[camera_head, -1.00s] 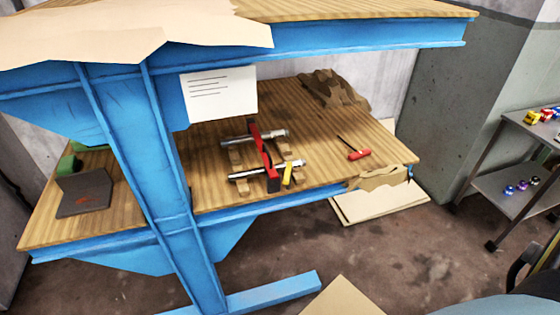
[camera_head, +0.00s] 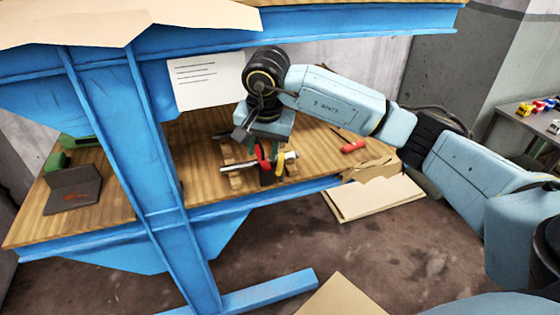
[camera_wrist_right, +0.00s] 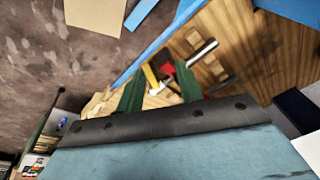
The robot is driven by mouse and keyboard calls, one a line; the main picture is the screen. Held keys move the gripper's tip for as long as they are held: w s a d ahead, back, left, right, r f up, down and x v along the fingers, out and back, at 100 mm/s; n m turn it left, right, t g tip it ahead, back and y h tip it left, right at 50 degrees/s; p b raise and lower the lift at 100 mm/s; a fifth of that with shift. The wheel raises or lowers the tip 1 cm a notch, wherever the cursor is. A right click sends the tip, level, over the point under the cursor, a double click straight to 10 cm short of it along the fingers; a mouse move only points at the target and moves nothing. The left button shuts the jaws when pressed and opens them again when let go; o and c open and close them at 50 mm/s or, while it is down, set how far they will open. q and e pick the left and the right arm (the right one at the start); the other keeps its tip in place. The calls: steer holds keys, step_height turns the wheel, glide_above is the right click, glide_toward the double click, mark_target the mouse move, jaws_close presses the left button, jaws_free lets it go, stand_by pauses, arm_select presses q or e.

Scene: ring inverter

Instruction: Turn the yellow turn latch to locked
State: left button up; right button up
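The yellow turn latch (camera_head: 280,166) is a small yellow lever next to a red part (camera_head: 262,158) on a silver rod assembly on the wooden bench. Both also show in the wrist view, the yellow latch (camera_wrist_right: 150,75) left of the red part (camera_wrist_right: 167,69). My right gripper (camera_head: 268,152) reaches down over the assembly from above and hides part of it. In the wrist view its two green fingers (camera_wrist_right: 162,68) stand apart, with the latch and red part seen between them. I cannot tell whether they touch. My left gripper is not in view.
A red-handled screwdriver (camera_head: 353,146) lies right of the assembly. A blue upright post (camera_head: 170,215) stands left of it, and a blue upper shelf beam (camera_head: 370,25) runs above.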

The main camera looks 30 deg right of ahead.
steer(key=d+r+n+h, duration=0.1)
steer(key=d+r+h, duration=0.1)
steer(key=d+r, duration=0.1)
steer(key=t, duration=0.1)
glide_toward(280, 162)
steer(key=shift+h, duration=0.3)
steer(key=x, duration=0.7)
steer(key=shift+a+f+b, duration=0.1)
steer(key=shift+f+b, duration=0.3)
steer(key=shift+f, duration=0.05)
jaws_close()
